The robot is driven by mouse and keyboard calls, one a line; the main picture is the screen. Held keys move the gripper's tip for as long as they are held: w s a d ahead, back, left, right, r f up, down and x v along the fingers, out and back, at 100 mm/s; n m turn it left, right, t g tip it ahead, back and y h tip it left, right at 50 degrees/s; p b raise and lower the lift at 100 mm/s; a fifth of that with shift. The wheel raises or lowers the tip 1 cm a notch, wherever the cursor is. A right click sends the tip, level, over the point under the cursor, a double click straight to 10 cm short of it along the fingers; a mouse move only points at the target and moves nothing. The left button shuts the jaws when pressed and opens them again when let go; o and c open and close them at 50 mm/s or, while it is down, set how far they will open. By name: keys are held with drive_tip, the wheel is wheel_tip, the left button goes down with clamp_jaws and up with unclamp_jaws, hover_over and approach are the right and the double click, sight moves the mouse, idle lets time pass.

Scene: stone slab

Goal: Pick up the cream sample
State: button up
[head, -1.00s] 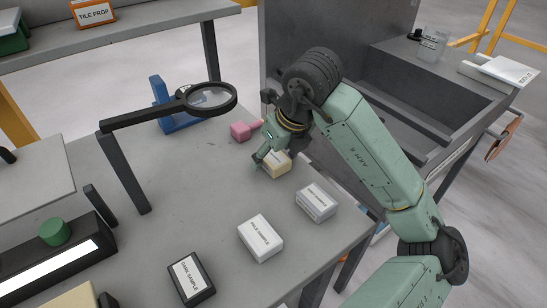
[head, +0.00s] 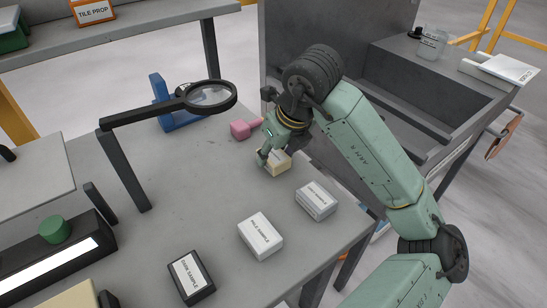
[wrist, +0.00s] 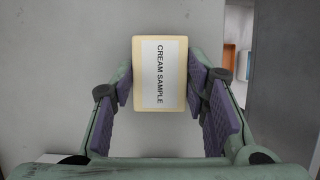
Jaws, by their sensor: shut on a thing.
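The cream sample (head: 279,167) is a small cream block with a white label, near the far right edge of the grey stone slab (head: 200,200). In the wrist view the block (wrist: 160,112) stands between the two purple finger pads, its label reading "CREAM SAMPLE". My gripper (head: 272,157) reaches down over it from above and is shut on it. The fingers hide part of the block in the head view. The block appears to be at the slab surface; I see no clear gap beneath it.
A pink block (head: 241,130) lies just left of my gripper. A grey-white sample (head: 316,200), a white sample (head: 260,235) and a dark sample (head: 190,277) stand nearer. A magnifier (head: 205,97) on a stand is to the left.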

sight(275, 156)
idle(0.3)
drive_tip(key=shift+r+b, duration=0.4)
drive_tip(key=shift+r, duration=0.45)
drive_tip(key=shift+s+r+b, duration=0.1)
drive_tip(key=shift+r+b, duration=0.35)
drive_tip(key=shift+r, duration=0.45)
drive_tip(key=s+b, duration=0.1)
drive_tip(key=s, duration=0.4)
drive_tip(key=s+a+r+b, duration=0.1)
drive_tip(key=s, duration=0.4)
drive_tip(key=s+a+b, duration=0.1)
drive_tip(key=s, duration=0.4)
drive_tip(key=shift+s+a+r+b, duration=0.25)
drive_tip(key=shift+s+b, duration=0.05)
drive_tip(key=shift+s, duration=0.1)
